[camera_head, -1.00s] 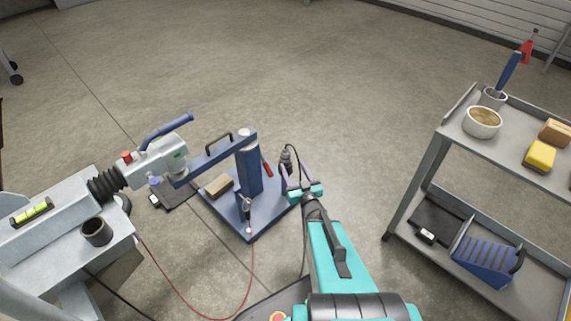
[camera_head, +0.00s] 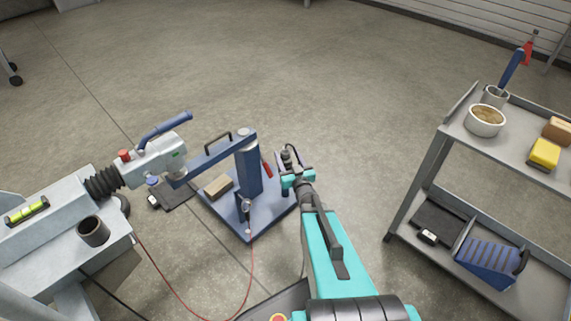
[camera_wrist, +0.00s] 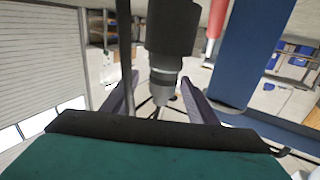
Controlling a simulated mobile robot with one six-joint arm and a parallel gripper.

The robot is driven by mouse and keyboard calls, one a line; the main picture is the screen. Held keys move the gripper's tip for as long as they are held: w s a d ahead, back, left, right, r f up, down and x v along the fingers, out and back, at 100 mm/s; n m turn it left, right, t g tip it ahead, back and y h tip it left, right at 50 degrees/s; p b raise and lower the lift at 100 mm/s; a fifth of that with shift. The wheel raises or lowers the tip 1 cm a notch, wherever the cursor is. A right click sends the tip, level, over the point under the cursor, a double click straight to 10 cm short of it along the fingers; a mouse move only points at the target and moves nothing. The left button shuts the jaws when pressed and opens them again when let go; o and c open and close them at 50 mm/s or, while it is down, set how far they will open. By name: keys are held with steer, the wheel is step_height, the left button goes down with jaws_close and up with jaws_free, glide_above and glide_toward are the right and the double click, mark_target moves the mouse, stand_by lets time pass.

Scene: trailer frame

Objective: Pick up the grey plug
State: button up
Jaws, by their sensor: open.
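The grey plug (camera_head: 287,154), with a dark body and a cable, stands at the right side of the blue stand's base plate (camera_head: 225,208). In the wrist view the plug (camera_wrist: 170,38) hangs into the picture from the top, with its lighter, narrower end between my two fingers. My gripper (camera_head: 289,163) is open around the plug; in the wrist view its purple-grey fingers (camera_wrist: 158,88) lie on both sides with gaps visible. In the head view, my wrist partly hides the lower part of the plug.
The blue post (camera_head: 248,172) with its arm stands just left of my gripper, and a red lever (camera_head: 266,169) sits between them. A grey trailer coupling (camera_head: 155,157) is at left. A shelf cart (camera_head: 420,175) stands at right. Open floor lies behind the stand.

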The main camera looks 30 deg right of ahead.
steer(key=shift+w, duration=0.1)
steer(key=b+x, duration=0.1)
steer(key=x, duration=0.1)
steer(key=b+x, duration=0.1)
steer(key=x, duration=0.1)
steer(key=shift+a+f, duration=0.2)
steer(key=shift+w+d+r, duration=0.1)
steer(key=shift+w+r, duration=0.05)
steer(key=shift+w, duration=0.4)
steer(key=shift+c, duration=0.3)
jaws_close()
